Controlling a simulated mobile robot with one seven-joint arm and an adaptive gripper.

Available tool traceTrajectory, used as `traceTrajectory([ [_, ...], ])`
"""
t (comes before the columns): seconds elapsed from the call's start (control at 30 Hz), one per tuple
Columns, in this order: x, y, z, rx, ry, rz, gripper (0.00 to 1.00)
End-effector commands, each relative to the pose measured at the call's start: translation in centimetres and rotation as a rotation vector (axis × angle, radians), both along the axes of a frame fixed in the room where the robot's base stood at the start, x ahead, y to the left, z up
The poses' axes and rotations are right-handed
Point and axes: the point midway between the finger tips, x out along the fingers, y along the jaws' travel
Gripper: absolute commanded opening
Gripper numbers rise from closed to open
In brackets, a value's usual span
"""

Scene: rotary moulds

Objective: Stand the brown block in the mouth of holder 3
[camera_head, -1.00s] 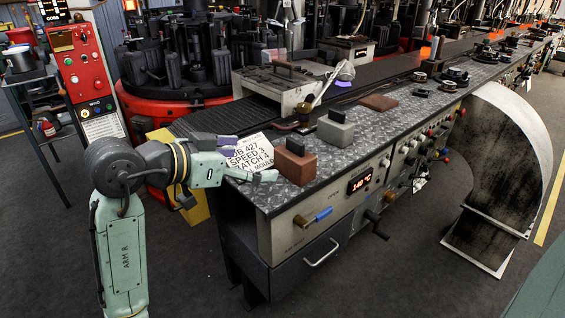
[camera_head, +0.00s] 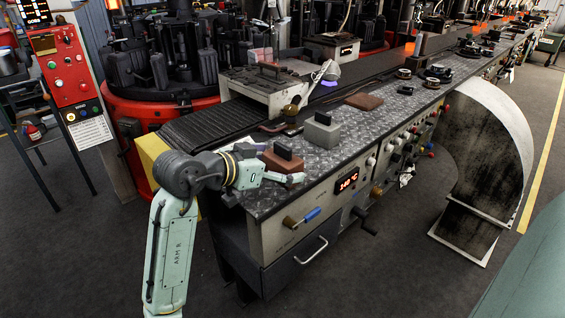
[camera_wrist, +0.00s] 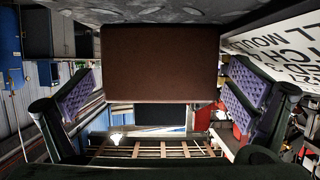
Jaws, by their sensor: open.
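The brown block (camera_head: 284,164), with a black piece on top, stands on the near left end of the metal bench top. In the wrist view the brown block (camera_wrist: 160,62) appears upside down, in front of and between my two purple-padded fingers. My gripper (camera_head: 268,161) is open at the block's left side. In the wrist view my gripper (camera_wrist: 160,94) has a visible gap between each finger pad and the block. I cannot identify holder 3; no holder number is legible. Several small dark round fittings (camera_head: 438,72) sit farther along the bench.
A grey block (camera_head: 322,131) with a black top stands just behind the brown block. A flat brown plate (camera_head: 363,102) lies farther back. A printed card (camera_wrist: 282,48) lies beside my gripper. A light grey box (camera_head: 262,90) stands at the back left. The bench's front edge is close.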

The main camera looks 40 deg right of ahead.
Motion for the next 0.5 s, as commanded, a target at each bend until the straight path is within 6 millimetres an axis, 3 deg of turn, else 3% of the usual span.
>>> traceTrajectory([
  [0.17, 0.0, -0.01, -0.03, 0.0, 0.0, 0.0, 0.98],
  [0.5, -0.01, 0.01, 0.0, -0.001, 0.0, 0.0, 0.76],
])
